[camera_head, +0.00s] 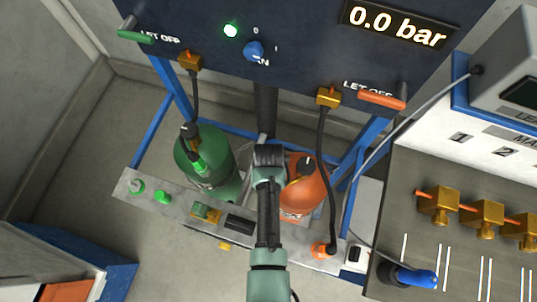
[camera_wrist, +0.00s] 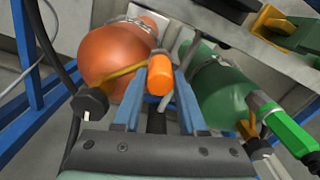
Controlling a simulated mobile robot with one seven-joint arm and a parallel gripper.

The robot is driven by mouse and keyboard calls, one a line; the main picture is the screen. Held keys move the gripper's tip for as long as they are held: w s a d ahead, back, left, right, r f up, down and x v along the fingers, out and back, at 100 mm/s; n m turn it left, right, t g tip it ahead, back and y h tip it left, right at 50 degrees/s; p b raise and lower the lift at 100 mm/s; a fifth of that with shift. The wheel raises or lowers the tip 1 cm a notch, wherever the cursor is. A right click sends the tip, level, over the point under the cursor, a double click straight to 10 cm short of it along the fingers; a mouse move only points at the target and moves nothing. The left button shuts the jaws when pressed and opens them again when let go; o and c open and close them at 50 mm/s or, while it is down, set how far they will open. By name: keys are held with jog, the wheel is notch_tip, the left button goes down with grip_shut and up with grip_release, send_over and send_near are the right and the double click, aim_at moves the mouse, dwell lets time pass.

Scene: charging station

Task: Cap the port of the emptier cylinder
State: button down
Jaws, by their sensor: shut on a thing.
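The orange cylinder (camera_head: 300,205) stands below the panel, right of the green cylinder (camera_head: 190,150). In the head view my arm hides the fingers and part of the orange cylinder. I cannot make out its port.
An orange hose connector (camera_head: 322,251) sits on the grey rail (camera_head: 180,208). Green pieces (camera_head: 137,186) are at its left. A bench with brass fittings (camera_head: 438,203) is at right.

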jog(key=shift+f+b, duration=0.3)
jog(key=shift+f, duration=0.2)
jog(key=shift+c, duration=1.9)
grip_release()
jog(key=shift+r, duration=0.1)
notch_tip(320, 180, up, 13)
